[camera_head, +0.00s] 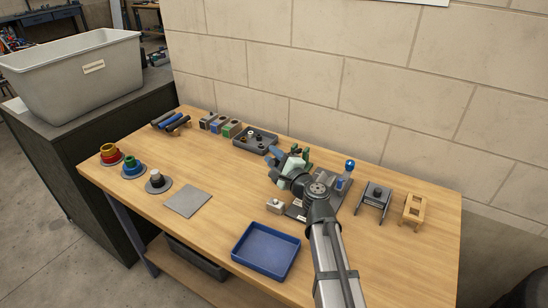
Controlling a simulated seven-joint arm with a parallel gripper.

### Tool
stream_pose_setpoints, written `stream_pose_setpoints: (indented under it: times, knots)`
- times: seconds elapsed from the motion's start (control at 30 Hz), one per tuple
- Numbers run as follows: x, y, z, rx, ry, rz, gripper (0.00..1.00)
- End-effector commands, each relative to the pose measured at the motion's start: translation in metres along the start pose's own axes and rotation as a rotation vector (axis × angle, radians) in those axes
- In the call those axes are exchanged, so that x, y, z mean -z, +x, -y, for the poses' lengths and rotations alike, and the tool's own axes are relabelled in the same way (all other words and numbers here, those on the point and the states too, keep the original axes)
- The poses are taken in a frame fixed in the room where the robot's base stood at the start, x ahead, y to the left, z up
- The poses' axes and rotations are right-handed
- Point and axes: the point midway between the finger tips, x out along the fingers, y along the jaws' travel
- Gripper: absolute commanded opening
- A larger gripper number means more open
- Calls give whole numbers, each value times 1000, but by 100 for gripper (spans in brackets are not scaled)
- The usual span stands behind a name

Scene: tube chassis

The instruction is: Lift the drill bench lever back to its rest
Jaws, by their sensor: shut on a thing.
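The drill bench stands at the right-middle of the table, with a grey base plate (297,212) and a blue ball (350,164) on an upright at its right. Green parts (305,154) show behind my gripper. My gripper (277,160) is over the left side of the drill bench, pointing up and left, and its jaws are shut on the lever. The lever itself is hidden or too small to make out behind my gripper and wrist, so its angle cannot be told.
A grey tray (270,138) with small parts lies just beyond my gripper. A blue tray (248,258) is at the front edge. A grey stand (372,197) and a wooden stand (413,208) are to the right. The table's left-middle around a grey square plate (203,199) is mostly clear.

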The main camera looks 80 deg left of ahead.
Motion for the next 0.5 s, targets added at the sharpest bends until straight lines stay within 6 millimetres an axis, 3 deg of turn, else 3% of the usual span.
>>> stream_pose_setpoints:
  times: [0.5]
  knots:
    - [0,1,3,-6,14,-3,0]
